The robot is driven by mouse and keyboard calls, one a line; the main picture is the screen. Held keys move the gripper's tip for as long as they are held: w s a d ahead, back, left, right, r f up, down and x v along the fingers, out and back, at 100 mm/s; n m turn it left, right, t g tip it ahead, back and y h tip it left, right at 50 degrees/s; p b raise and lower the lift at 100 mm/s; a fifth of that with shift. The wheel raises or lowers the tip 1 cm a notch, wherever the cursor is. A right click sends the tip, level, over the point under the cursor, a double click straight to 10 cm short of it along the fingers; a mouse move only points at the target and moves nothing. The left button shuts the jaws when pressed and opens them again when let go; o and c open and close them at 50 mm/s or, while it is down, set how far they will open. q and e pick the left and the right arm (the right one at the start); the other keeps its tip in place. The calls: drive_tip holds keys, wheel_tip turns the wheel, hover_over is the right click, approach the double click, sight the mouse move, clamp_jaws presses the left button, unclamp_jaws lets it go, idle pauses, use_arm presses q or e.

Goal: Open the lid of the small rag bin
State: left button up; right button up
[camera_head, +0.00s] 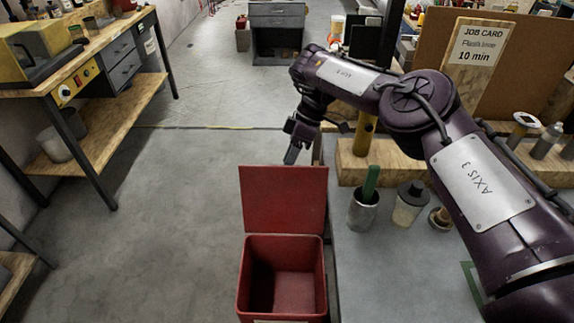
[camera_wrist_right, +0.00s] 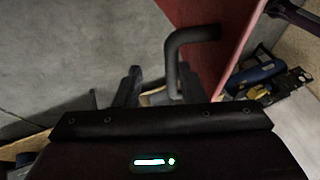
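The small rag bin (camera_head: 240,285) is an open red box at the bottom centre of the head view, its inside visible and empty. Its red lid (camera_head: 284,200) stands up at the back edge, swung open. In the right wrist view the lid (camera_wrist_right: 240,25) shows from its outer side, with a dark bent handle (camera_wrist_right: 192,36). My right gripper (camera_head: 293,152) is just beyond the lid's top edge. In the wrist view its fingers (camera_wrist_right: 158,90) are apart, with the handle's end close to the right finger; contact is unclear. My left gripper is out of view.
A grey bench (camera_head: 375,275) stands right of the bin, holding a metal cup (camera_head: 363,212) with a green-handled tool, a jar (camera_head: 409,205) and a wooden ledge (camera_head: 350,165). A wooden workbench (camera_head: 100,50) stands at left. The floor (camera_head: 170,230) between is clear.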

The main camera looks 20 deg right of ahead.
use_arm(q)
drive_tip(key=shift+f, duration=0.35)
use_arm(e)
drive_tip(key=v, duration=0.5)
drive_tip(key=shift+d+r, duration=0.2)
drive_tip(key=shift+r, duration=0.05)
